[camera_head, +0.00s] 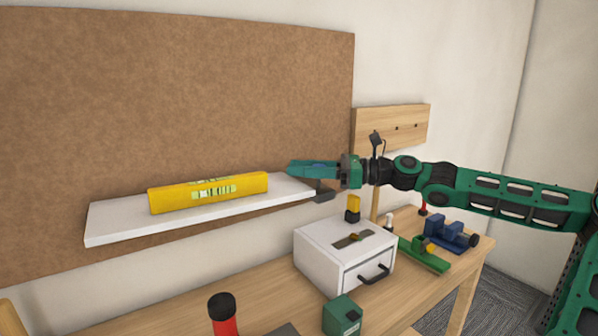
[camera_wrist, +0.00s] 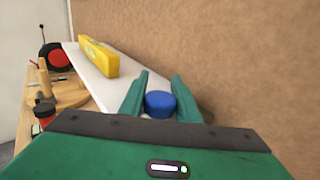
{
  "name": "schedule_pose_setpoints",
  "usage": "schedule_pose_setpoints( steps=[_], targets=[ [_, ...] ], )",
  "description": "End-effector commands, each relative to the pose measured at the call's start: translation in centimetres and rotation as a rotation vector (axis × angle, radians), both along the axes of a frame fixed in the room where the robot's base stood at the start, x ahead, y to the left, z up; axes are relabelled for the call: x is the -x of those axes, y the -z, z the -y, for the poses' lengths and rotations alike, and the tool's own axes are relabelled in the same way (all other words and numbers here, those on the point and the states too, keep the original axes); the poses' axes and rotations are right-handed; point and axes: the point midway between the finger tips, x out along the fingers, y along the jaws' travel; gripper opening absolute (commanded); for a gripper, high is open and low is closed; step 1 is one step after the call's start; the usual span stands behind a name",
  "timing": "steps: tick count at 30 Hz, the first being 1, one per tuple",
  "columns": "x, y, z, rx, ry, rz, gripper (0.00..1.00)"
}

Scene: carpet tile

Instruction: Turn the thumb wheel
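A round blue knob (camera_wrist: 160,104), which looks like the thumb wheel, lies between the two green fingers of my gripper (camera_wrist: 159,78) in the wrist view. The fingers stand apart on either side of it. I cannot tell whether they press on it or leave a small gap. In the head view my gripper (camera_head: 292,170) is at the right end of the white shelf (camera_head: 115,223), over a dark bracket (camera_head: 325,192).
A yellow spirit level (camera_head: 208,192) lies on the shelf. Below stand a white drawer box (camera_head: 318,255), a green box (camera_head: 342,316), a red-and-black cylinder (camera_head: 223,314) and a blue vise (camera_head: 448,233) on the wooden bench. The brown board (camera_head: 180,100) is close behind the shelf.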

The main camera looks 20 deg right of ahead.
Motion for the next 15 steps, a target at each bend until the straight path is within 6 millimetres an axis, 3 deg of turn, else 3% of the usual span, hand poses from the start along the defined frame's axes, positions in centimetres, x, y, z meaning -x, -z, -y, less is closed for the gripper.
schedule_pose_setpoints(
  steps=[8, 15],
  targets=[
    [0.20, 0.11, 0.39, 0.005, 0.044, 0.000, 0.07],
    [-0.28, 0.21, 0.69, 0.009, 0.196, -0.001, 0.07]
  ],
)
